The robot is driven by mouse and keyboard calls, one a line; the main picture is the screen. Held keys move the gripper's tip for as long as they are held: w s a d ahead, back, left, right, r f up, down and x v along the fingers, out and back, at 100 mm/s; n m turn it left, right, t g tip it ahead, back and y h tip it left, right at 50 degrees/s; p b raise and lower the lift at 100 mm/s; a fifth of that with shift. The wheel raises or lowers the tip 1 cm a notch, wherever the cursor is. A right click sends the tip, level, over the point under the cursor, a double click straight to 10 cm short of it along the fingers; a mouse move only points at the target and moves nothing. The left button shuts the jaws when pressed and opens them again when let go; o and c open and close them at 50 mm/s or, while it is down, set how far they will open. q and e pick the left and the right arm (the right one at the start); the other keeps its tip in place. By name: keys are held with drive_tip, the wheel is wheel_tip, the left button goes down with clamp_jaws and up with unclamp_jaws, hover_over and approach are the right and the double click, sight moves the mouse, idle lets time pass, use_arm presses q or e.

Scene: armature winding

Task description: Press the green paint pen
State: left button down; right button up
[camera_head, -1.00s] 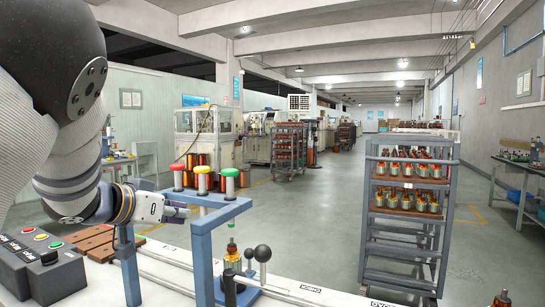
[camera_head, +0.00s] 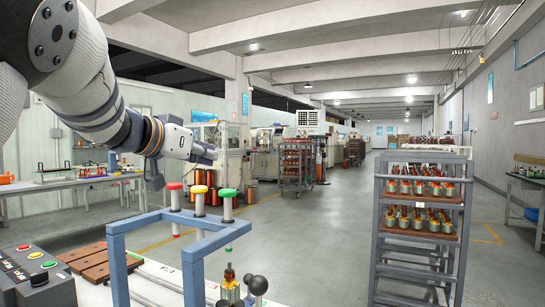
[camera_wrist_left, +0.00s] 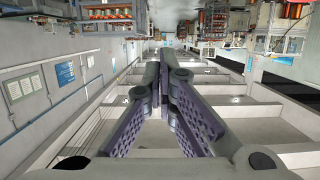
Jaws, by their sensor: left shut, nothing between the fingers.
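The green paint pen (camera_head: 227,194) stands upright, green cap on top, at the right end of a row in a blue frame (camera_head: 215,240). A yellow-capped pen (camera_head: 198,190) and a red-capped pen (camera_head: 174,187) stand left of it. My left gripper (camera_head: 212,153) appears above the pens in the head view, pointing right, its fingertips just left of and above the green cap in the picture. The depth gap is unclear. In the left wrist view its fingers (camera_wrist_left: 164,60) are together with nothing between them; no pen shows there. My right gripper is out of view.
A control box with coloured buttons (camera_head: 36,276) sits at the lower left beside brown blocks (camera_head: 100,262). A black-knobbed lever (camera_head: 257,285) stands below the frame. A shelf cart (camera_head: 423,222) stands at right, with clear floor between.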

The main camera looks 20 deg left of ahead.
use_arm(q)
hover_over(223, 190)
drive_tip(key=shift+s+d+f, duration=0.1)
drive_tip(key=shift+d+f, duration=0.1)
drive_tip(key=shift+f, duration=0.75)
wheel_tip(223, 190, down, 2)
drive_tip(key=shift+s+f, duration=0.15)
drive_tip(key=shift+f, duration=0.6)
